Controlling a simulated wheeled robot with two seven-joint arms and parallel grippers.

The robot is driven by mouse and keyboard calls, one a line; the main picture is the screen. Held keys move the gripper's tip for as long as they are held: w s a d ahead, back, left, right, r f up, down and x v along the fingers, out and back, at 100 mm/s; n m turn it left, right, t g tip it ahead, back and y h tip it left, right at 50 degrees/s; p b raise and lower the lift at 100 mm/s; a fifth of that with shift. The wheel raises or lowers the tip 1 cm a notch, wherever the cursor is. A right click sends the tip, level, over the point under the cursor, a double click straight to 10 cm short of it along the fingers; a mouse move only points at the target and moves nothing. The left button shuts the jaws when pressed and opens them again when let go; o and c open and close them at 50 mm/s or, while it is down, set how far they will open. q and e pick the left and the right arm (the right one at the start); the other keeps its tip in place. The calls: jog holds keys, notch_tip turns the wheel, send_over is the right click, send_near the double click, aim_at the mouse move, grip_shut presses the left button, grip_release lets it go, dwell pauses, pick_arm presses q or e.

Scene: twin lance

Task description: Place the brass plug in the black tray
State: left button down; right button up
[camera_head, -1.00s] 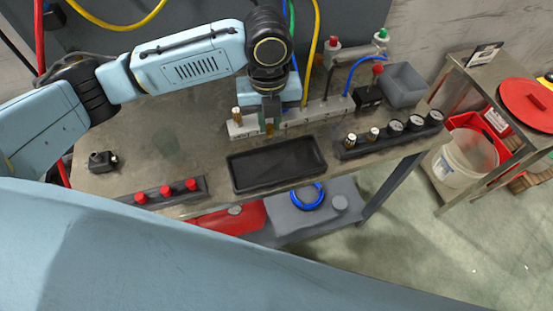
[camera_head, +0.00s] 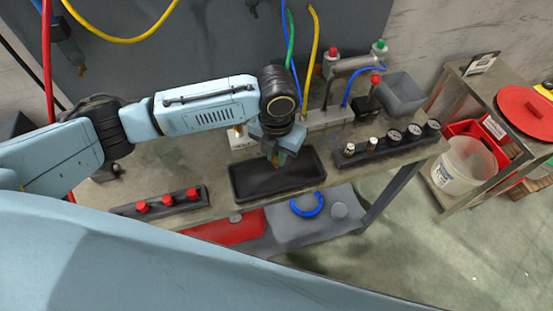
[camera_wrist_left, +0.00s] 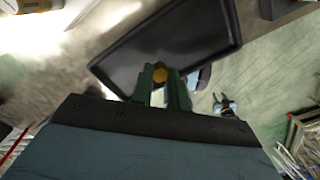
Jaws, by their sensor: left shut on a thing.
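The black tray (camera_head: 255,183) lies on the bench near its front edge. My left gripper (camera_head: 278,160) is over the tray, pointing down, and is shut on the brass plug. In the left wrist view the brass plug (camera_wrist_left: 160,74) shows as a small golden hexagonal end between the green fingertips, with the black tray (camera_wrist_left: 205,35) behind it. The tray looks empty in what I can see. The gripper hides part of the tray, and the exact height of the plug above its floor is hard to tell. My right gripper is not in view.
A grey manifold block (camera_head: 325,116) stands behind the tray, partly hidden by my arm. A rail with gauges and fittings (camera_head: 393,143) is to the right, and a rail of red knobs (camera_head: 168,202) to the left. A grey bin (camera_head: 400,95) stands at the back right.

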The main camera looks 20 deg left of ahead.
aim_at(276, 159)
pick_arm(q)
jog(key=shift+f, duration=1.4)
jog(key=shift+f, duration=0.1)
jog(key=c, duration=1.4)
grip_release()
jog(key=shift+o, duration=0.2)
notch_tip(276, 159, up, 12)
